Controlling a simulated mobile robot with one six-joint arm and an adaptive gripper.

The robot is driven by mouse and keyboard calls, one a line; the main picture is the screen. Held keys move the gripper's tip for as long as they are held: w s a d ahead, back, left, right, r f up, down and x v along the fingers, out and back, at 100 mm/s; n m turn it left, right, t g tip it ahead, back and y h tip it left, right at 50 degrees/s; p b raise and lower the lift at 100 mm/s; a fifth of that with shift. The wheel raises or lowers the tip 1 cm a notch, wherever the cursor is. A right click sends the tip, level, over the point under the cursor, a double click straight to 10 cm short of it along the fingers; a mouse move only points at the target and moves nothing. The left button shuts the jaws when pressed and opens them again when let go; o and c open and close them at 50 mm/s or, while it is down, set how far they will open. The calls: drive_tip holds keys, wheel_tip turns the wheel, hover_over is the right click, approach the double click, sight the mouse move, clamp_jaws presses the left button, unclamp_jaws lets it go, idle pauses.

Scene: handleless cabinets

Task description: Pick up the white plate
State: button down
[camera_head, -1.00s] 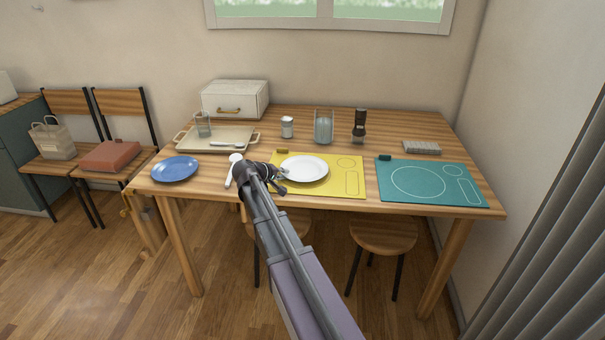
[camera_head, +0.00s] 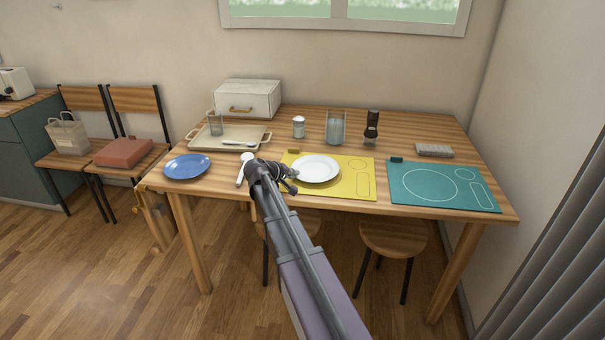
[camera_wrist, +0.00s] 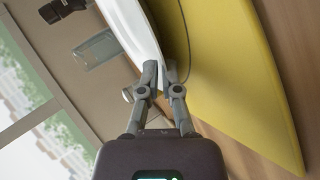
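The white plate (camera_head: 316,168) lies over the yellow mat (camera_head: 345,187) near the table's front edge. My gripper (camera_head: 293,178) is at the plate's left front rim. In the wrist view my gripper (camera_wrist: 161,70) has one finger on each side of the rim of the plate (camera_wrist: 140,25), with the tips drawn close together on it. One finger is between the rim and the mat (camera_wrist: 225,75). Whether the plate is clear of the mat is hard to tell.
A white spoon-like utensil (camera_head: 245,166) lies left of my gripper, with a blue plate (camera_head: 187,167) farther left. A tray (camera_head: 230,136), white jar (camera_head: 299,127), glass container (camera_head: 336,128) and dark grinder (camera_head: 372,127) stand behind. A teal mat (camera_head: 440,186) lies to the right.

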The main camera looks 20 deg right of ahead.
drive_tip(key=shift+r, duration=0.1)
wheel_tip(320, 180, up, 4)
drive_tip(key=p, duration=0.4)
drive_tip(key=s+a, duration=0.3)
drive_tip(key=s, duration=0.4)
drive_tip(key=s+a+p, duration=0.1)
drive_tip(key=s+a, duration=0.2)
drive_tip(key=s, duration=0.4)
drive_tip(key=shift+s+a+r, duration=0.15)
drive_tip(key=shift+s+r, duration=0.2)
wheel_tip(320, 180, up, 18)
drive_tip(key=p, duration=1.8)
drive_tip(key=shift+f, duration=0.15)
